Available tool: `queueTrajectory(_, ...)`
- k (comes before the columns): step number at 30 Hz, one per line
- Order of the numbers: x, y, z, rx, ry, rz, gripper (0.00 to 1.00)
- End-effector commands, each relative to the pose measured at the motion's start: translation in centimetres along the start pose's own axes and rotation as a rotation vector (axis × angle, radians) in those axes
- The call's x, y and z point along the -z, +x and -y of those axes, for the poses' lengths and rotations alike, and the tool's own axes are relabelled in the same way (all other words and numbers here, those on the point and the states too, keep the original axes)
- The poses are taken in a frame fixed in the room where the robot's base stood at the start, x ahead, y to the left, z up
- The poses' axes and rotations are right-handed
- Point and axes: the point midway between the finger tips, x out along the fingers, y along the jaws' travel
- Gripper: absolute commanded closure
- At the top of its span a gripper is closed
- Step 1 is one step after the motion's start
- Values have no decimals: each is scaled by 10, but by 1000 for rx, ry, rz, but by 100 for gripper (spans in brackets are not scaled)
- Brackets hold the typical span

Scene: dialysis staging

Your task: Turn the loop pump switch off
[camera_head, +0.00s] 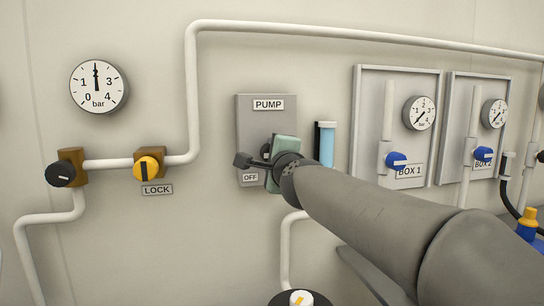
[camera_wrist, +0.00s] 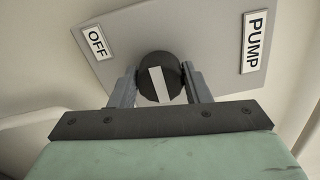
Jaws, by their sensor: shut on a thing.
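The grey pump panel (camera_head: 255,113) is on the wall, with a PUMP label (camera_head: 268,104) at its top and an OFF label (camera_head: 250,178) at its lower left. The pump switch is a round black knob (camera_wrist: 157,74) with a white mark, seen in the wrist view. The mark runs roughly crosswise to the line from OFF to PUMP. My gripper (camera_wrist: 160,88) is shut on the knob, one finger on each side of it. In the head view my gripper (camera_head: 254,158) hides most of the knob.
A blue-filled tube (camera_head: 326,147) is on the wall right of the panel. A yellow LOCK knob (camera_head: 147,169), a black knob (camera_head: 61,173) and a gauge (camera_head: 98,86) are left. BOX 1 (camera_head: 408,171) and BOX 2 (camera_head: 483,164) are right. White pipe (camera_head: 190,90) runs around the panel.

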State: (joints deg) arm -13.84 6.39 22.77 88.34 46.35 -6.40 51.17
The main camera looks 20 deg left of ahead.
Motion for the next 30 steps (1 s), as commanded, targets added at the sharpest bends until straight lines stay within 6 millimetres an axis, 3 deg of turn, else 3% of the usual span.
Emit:
queueTrajectory(1,0,0,0,0,3,0,80)
queueTrajectory(2,0,0,0,0,3,0,54)
queueTrajectory(4,0,0,0,0,2,0,35)
queueTrajectory(16,0,-8,-1,2,-1,-1,35)
queueTrajectory(30,0,-99,-2,3,0,0,35)
